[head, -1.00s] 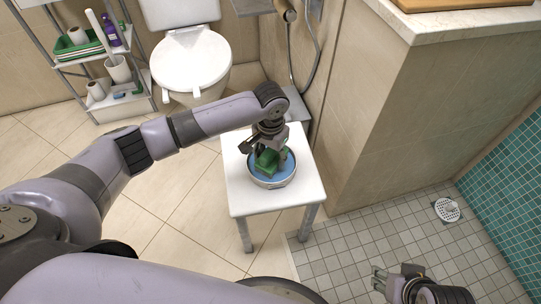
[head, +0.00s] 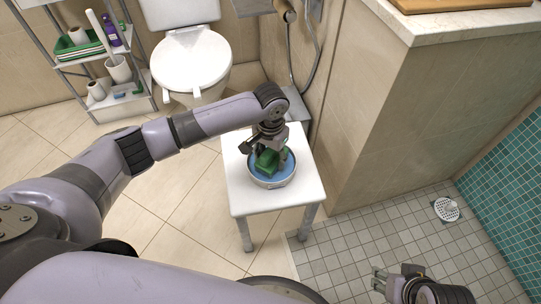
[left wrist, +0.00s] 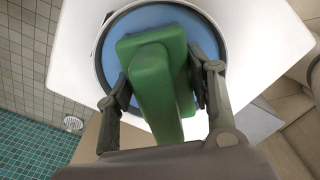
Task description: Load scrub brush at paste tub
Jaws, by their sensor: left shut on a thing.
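The green scrub brush (head: 266,162) is in my left gripper (head: 268,150), over the paste tub (head: 274,183). The tub is round, with a pale rim and blue paste, and stands on a small white table. In the left wrist view, my left gripper (left wrist: 160,92) is shut on the handle of the brush (left wrist: 153,80), and the brush block covers the middle of the blue paste in the tub (left wrist: 109,32). The brush's underside is hidden, so I cannot tell whether it touches the paste. My right gripper (head: 380,281) is open and empty, low over the grey tiles.
The white table (head: 262,202) has bare top around the tub. A toilet (head: 193,65) stands behind it, and a beige half wall (head: 400,110) rises close on the right. A metal shelf rack with a purple bottle (head: 110,30) is at the back left.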

